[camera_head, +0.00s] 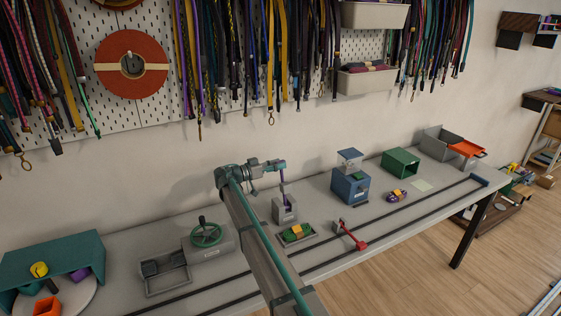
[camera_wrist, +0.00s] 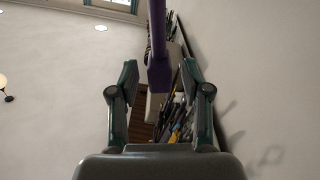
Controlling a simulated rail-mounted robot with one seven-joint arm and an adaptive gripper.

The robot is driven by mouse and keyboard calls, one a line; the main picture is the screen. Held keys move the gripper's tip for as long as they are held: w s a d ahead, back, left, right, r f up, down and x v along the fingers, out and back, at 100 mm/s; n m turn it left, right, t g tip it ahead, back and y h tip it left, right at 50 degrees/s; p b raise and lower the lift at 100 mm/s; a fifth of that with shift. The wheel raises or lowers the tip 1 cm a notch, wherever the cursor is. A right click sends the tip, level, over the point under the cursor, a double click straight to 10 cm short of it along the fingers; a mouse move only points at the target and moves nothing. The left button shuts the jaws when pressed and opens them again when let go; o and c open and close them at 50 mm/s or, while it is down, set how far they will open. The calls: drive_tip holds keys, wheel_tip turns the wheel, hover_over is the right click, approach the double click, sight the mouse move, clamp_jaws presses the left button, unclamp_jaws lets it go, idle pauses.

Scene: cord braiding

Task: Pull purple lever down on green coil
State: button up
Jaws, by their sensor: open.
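The purple lever (camera_head: 284,191) stands upright on a small grey press (camera_head: 284,210) on the bench. In the wrist view a purple bar with a wider block at its end (camera_wrist: 160,72) reaches in from the top, between my two fingers. My gripper (camera_head: 276,165) is at the upper end of the lever, and its fingers (camera_wrist: 161,88) are apart on both sides of the bar. I cannot tell whether they touch it. A green coil with a yellow band (camera_head: 297,232) lies in a shallow grey tray in front of the press, not under the lever.
A red-handled lever device (camera_head: 349,235) stands right of the tray. A blue box machine (camera_head: 350,187) and a green bin (camera_head: 400,162) stand further right. A grey machine with a green handwheel (camera_head: 207,234) is at left. Cords hang on the pegboard (camera_head: 120,100) behind.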

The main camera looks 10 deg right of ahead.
drive_tip(key=shift+w+d, duration=0.2)
drive_tip(key=shift+d, duration=0.5)
drive_tip(key=shift+c, duration=0.3)
clamp_jaws()
